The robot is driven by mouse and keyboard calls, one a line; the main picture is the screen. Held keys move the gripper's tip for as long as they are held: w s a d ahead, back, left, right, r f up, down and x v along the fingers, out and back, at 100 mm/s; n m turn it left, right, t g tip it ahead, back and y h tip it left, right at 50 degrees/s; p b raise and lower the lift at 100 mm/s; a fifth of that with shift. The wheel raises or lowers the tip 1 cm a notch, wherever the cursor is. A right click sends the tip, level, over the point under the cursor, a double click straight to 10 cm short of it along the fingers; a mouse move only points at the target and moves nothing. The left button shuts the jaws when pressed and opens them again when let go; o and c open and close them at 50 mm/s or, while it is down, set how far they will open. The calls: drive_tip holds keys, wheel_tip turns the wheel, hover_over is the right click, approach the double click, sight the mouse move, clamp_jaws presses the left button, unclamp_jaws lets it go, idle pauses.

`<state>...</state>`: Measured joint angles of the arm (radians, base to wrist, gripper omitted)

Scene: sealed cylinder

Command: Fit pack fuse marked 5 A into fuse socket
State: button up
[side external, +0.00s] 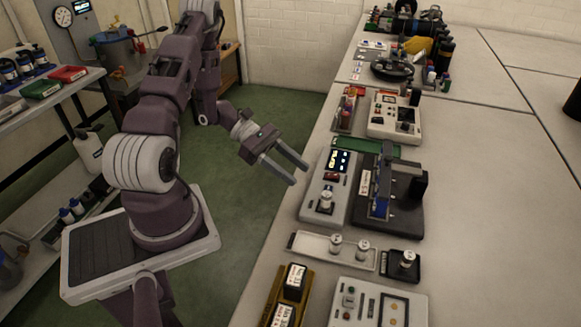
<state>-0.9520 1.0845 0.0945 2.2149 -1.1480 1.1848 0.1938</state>
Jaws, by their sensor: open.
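My gripper (299,174) is open and empty, in the air near the left edge of the bench. Two small pale cylinders, the left one (335,244) and the right one (362,250), stand on a white tray (313,247); they may be fuses. A similar piece (407,260) sits in a small black block (403,273) right of the tray. Another pale piece (325,200) stands on a grey unit (341,197) with a lit display. No 5 A mark is readable, and I cannot tell which part is the fuse socket.
A brass-coloured holder (270,305) with black labelled boxes lies at the front. A white panel unit (380,312) is beside it. A black fixture with a blue upright (383,180) stands right of the grey unit. The bench (490,210) is clear further right.

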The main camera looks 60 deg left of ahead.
drive_tip(key=s+d+r+m+g+y, duration=0.2)
drive_tip(key=s+d+r+m+g, duration=0.1)
drive_tip(key=d+r+m, duration=0.4)
drive_tip(key=s+d+r+m+g+y, duration=0.2)
drive_tip(key=d+r+m+g+y, duration=0.15)
drive_tip(key=r+m, duration=0.5)
drive_tip(key=s+d+r+m+t+y, duration=0.3)
drive_tip(key=s+r+m+t+y, duration=0.2)
drive_tip(key=s+r+m, duration=0.3)
drive_tip(key=shift+s+r+y, duration=0.6)
drive_tip(key=shift+s+y, duration=0.05)
drive_tip(key=shift+s, duration=0.5)
